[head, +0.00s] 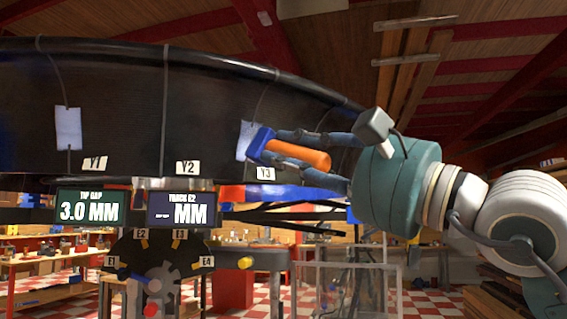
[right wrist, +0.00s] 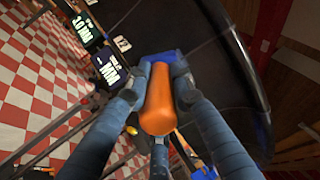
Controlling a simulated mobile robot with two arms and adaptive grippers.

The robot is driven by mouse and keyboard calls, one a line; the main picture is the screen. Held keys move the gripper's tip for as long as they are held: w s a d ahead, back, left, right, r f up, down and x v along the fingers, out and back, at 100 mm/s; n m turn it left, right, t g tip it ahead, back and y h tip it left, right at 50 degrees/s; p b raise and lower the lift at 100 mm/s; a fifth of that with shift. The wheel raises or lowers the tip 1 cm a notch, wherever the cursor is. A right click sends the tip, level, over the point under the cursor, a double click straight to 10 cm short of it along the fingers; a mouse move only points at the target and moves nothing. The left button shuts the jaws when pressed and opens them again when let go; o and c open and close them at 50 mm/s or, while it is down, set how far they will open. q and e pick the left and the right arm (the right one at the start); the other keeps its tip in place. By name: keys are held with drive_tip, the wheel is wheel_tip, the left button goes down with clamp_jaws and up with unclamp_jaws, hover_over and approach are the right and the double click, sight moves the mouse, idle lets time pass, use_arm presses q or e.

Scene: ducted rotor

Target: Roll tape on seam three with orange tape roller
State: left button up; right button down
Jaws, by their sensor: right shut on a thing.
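The orange tape roller (head: 302,155) has an orange handle and a blue head. My right gripper (head: 279,150) is shut on its handle, which also shows between the fingers in the right wrist view (right wrist: 158,100). The roller's blue head is at the white tape patch (head: 244,136) on seam three (head: 259,98), just above the V3 label (head: 265,173). It covers part of the patch; I cannot tell whether it touches. The black duct wall (head: 120,100) curves across the head view. My left gripper is not in view.
Another white patch (head: 68,128) lies on the leftmost seam. Two screens (head: 90,207) hang below the duct, above a dark dial stand with E labels (head: 150,265). A clear box (head: 345,285) stands lower right. Workbenches stand behind on a red-and-white checkered floor.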

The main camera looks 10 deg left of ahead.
sight(303, 149)
drive_tip(key=shift+s+d+f+b, duration=0.3)
drive_tip(key=shift+s+d+b, duration=0.55)
drive_tip(key=shift+d+b, duration=0.05)
drive_tip(key=shift+s+d, duration=0.2)
drive_tip(key=shift+d, duration=0.05)
drive_tip(key=shift+s+d, duration=0.1)
drive_tip(key=shift+d, duration=0.05)
drive_tip(key=shift+a, duration=0.25)
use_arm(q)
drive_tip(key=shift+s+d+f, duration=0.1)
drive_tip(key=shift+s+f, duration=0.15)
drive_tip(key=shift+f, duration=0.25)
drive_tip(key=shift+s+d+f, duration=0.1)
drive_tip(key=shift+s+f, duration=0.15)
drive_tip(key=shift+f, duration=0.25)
use_arm(e)
drive_tip(key=shift+d, duration=0.1)
